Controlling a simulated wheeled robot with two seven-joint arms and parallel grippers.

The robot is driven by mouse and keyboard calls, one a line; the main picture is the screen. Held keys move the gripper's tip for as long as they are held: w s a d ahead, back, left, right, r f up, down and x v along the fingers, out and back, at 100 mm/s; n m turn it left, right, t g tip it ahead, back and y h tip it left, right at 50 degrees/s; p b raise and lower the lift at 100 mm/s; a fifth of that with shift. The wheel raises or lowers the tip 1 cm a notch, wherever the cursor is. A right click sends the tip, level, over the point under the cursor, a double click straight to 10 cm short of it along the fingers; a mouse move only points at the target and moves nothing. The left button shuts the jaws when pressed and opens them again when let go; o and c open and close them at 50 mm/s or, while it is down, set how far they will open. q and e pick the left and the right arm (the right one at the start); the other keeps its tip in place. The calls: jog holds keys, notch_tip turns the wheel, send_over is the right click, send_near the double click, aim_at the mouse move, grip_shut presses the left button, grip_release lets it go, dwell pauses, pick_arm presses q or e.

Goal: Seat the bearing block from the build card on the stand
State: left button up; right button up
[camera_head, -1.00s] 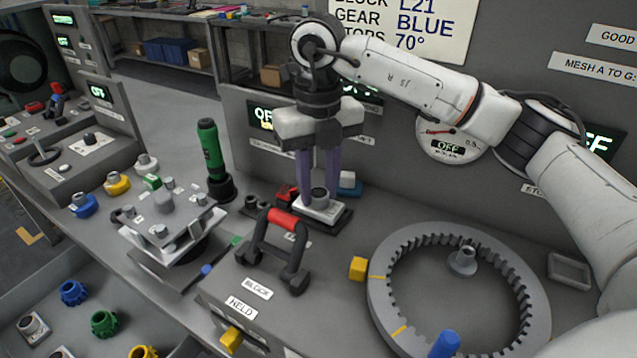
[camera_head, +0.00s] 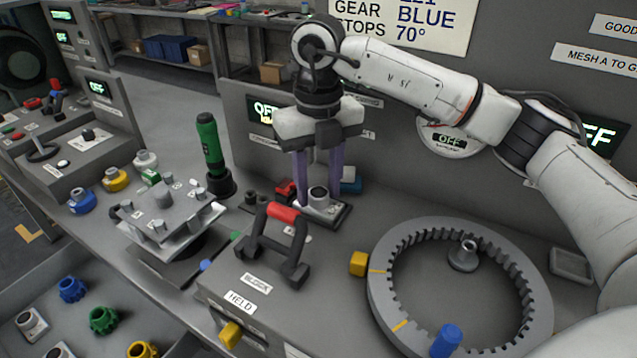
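A bearing block (camera_head: 318,203), pale with a dark ring on top, sits on a dark stand (camera_head: 341,219) at the foot of the back panel. My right gripper (camera_head: 319,200) points straight down over it. Its two purple fingers stand apart, one on each side of the block, with a gap showing between them. The gripper looks open; I cannot tell whether a fingertip still touches the block. The build card (camera_head: 405,25) at the top is partly cut off and reads gear blue, stops 70°. My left gripper is not in view.
A large toothed ring (camera_head: 375,295) lies right of the stand, with a blue peg (camera_head: 446,342) at its front. A red-handled black bracket (camera_head: 275,245) stands just in front. A green-handled tool (camera_head: 211,150) stands left. A tray (camera_head: 135,318) holds more blocks and gears.

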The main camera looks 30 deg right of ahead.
jog(key=shift+o, duration=1.2)
notch_tip(320, 180, up, 10)
jog(key=shift+r, duration=0.2)
